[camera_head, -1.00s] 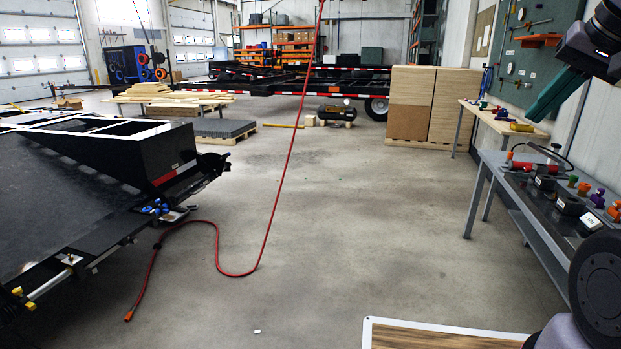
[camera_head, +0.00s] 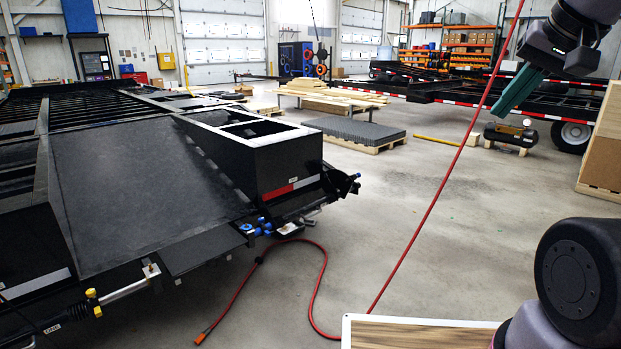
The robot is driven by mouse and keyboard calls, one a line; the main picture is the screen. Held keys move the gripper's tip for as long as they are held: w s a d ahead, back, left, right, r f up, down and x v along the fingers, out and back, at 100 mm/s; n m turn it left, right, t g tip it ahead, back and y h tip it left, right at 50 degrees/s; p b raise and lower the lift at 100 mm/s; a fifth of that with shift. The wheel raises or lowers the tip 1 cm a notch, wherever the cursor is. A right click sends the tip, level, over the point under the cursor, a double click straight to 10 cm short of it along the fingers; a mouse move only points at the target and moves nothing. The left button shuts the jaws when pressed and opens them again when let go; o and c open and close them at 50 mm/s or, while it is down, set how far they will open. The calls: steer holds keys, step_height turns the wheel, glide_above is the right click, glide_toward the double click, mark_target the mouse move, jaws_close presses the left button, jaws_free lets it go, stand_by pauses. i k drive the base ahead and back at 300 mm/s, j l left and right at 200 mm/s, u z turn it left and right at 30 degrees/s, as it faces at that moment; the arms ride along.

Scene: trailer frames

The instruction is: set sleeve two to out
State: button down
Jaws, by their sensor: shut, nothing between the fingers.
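A black trailer frame (camera_head: 140,190) fills the left side of the head view. On its near edge are a yellow fitting (camera_head: 94,304) and a silver rod (camera_head: 125,290), beside a small white label too small to read surely. Blue fittings (camera_head: 256,228) sit by the frame's front corner. I cannot tell which part is sleeve two or how it is set. My gripper (camera_head: 503,108), with green fingers, is shut and empty at the upper right, held in the air well apart from these fittings.
A red hose (camera_head: 436,190) hangs down and lies along the floor to an orange end (camera_head: 201,339) near the frame. A pallet with a dark slab (camera_head: 352,132), a compressor (camera_head: 510,134) and wooden panels (camera_head: 603,155) stand farther back.

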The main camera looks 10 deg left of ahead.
mark_target(331, 198)
steer(key=i+u, duration=0.15)
steer(key=i, duration=0.45)
steer(key=i+l+u, duration=0.15)
steer(key=i, duration=0.45)
steer(key=i+u, duration=0.15)
steer(key=i, duration=0.45)
steer(key=i+l+u, duration=0.2)
steer(key=i+u, duration=0.3)
steer(key=i+l+u, duration=0.8)
steer(key=l+u, duration=0.15)
steer(key=i+l+u, duration=0.15)
steer(key=l, duration=0.15)
steer(key=i+l+u, duration=0.15)
steer(key=l, duration=0.2)
